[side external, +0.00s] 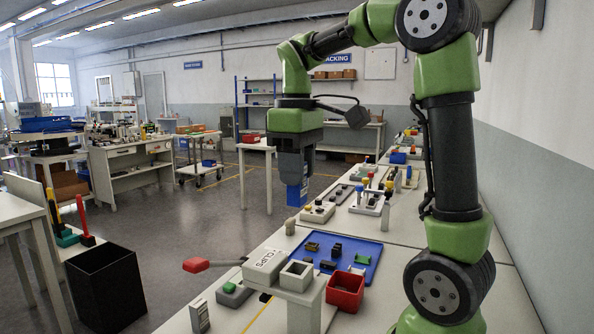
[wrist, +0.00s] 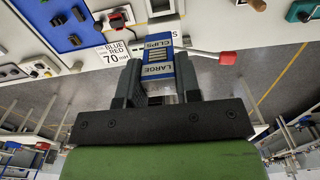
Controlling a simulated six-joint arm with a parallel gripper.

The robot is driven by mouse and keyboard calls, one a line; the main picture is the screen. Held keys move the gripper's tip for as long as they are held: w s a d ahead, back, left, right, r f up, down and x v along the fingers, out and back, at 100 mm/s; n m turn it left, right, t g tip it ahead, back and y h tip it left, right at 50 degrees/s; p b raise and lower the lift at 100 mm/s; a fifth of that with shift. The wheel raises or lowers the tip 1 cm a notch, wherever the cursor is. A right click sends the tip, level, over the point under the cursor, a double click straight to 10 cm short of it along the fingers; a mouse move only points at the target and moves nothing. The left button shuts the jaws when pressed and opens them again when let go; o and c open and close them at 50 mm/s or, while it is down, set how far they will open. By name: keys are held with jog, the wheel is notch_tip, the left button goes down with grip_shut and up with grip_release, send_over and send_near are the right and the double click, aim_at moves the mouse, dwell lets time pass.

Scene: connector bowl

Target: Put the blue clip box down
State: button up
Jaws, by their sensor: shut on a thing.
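The blue clip box (side external: 297,195) hangs upright below my gripper (side external: 295,178) in the side view. It is in the air, apart from the table, beyond the table's left edge or close to it; I cannot tell which. In the wrist view the blue clip box (wrist: 160,53) is between the two dark fingers of my gripper (wrist: 158,68), which are shut on its sides. Its label reads "CLIPS" and "LARGE". My fingers hide part of its upper end in the side view.
A card reading "BLUE RED 70 mm" (wrist: 115,50) shows in the wrist view. A black bin (side external: 105,288) stands lower left.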

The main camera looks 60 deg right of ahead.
dwell(0.3)
jog(key=w+a+f+n, duration=0.4)
jog(key=a+f+n, duration=0.9)
jog(key=a+n, duration=0.1)
jog(key=s+a+f+n, duration=0.4)
jog(key=n, duration=0.1)
jog(key=s+a+f+n, duration=0.3)
jog(key=a+f+n, duration=0.1)
jog(key=a+n, duration=0.1)
jog(key=s+a+f+n, duration=0.4)
jog(key=n, duration=0.2)
jog(key=shift+s+a+f+n, duration=0.15)
jog(key=shift+s+a+n, duration=0.15)
jog(key=shift+s+a, duration=0.05)
jog(key=shift+s+a+f+n, duration=0.15)
jog(key=shift+s+f+n, duration=0.1)
jog(key=shift+s+n, duration=0.25)
jog(key=shift+w+f, duration=0.1)
jog(key=shift+f, duration=1.35)
